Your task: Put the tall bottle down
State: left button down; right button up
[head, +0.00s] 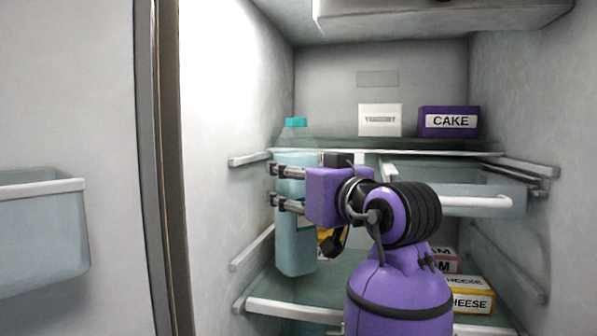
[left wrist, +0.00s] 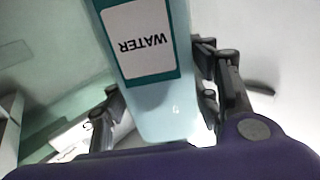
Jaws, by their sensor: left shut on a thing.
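The tall bottle (head: 294,244) is pale blue with a teal cap and stands upright inside the fridge, at the left. In the left wrist view the bottle (left wrist: 168,110) shows a white label reading WATER, upside down in that picture. My left gripper (head: 285,187) is shut on the bottle, with its fingers around the body at mid height. The bottle's base appears over the lower glass shelf (head: 285,307); I cannot tell whether it touches. My right gripper is not in view.
The upper shelf (head: 400,153) holds a white box (head: 380,120) and a purple CAKE box (head: 448,122). A drawer (head: 470,200) hangs below it. CHEESE boxes (head: 470,297) stand lower right, partly behind my arm. The open door with a bin (head: 40,235) is at left.

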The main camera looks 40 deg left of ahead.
aim_at(296, 239)
pick_arm(q)
notch_tip(296, 239, down, 2)
jog(key=shift+f, duration=0.3)
jog(key=shift+f, duration=0.1)
jog(key=c, duration=0.7)
grip_release()
jog(key=shift+o, duration=0.2)
